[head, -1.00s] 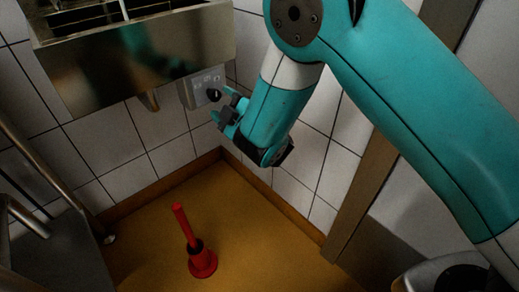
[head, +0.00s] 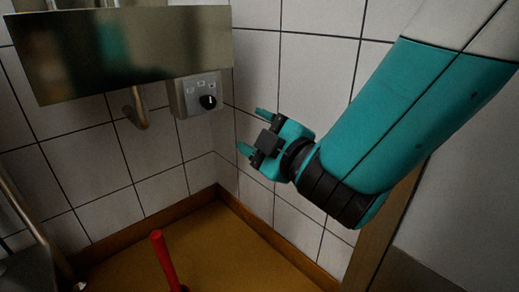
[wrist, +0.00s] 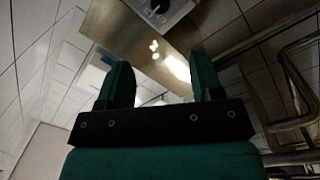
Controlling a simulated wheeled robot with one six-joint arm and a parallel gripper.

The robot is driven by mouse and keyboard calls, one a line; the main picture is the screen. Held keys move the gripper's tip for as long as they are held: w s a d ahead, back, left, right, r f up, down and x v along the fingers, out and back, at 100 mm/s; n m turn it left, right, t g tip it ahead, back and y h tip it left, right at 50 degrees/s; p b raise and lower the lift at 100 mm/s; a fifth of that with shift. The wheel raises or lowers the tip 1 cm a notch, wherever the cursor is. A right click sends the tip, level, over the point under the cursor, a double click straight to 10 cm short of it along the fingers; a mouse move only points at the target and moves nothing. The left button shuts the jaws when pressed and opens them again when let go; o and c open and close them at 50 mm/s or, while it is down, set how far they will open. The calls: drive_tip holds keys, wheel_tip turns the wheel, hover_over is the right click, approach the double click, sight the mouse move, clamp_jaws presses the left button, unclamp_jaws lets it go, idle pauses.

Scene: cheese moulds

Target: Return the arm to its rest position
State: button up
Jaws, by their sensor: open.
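My gripper (head: 251,131) is teal with a dark palm and hangs in front of the white tiled corner in the head view. Its two fingers are apart and nothing is between them. In the wrist view the gripper (wrist: 165,85) also shows two separate teal fingers with an empty gap. My teal arm comes in from the upper right of the head view. The gripper is to the right of the grey control box and appears apart from it.
A grey control box (head: 198,95) with a black knob (head: 208,102) is on the wall under a steel basin (head: 120,55). A red-handled object (head: 163,258) stands on the yellow-brown floor (head: 215,240). Metal tubing (wrist: 290,85) shows at right in the wrist view.

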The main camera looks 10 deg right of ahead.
drive_tip(key=shift+s+d, duration=0.15)
drive_tip(key=shift+s, duration=0.05)
drive_tip(key=s+d+m+g+h+p, duration=0.1)
drive_tip(key=d+m+g+h+p, duration=0.35)
drive_tip(key=d+m+h, duration=0.45)
drive_tip(key=s+r+m+g+y+p, duration=0.15)
drive_tip(key=s+g, duration=0.35)
drive_tip(key=s, duration=0.5)
drive_tip(key=s+r+g+y+p, duration=0.25)
drive_tip(key=s+g, duration=0.35)
drive_tip(key=s, duration=0.3)
wheel_tip(320, 180, up, 39)
drive_tip(key=s+p, duration=0.1)
drive_tip(key=p, duration=3.7)
drive_tip(key=shift+a+f, duration=0.15)
drive_tip(key=shift+a, duration=0.15)
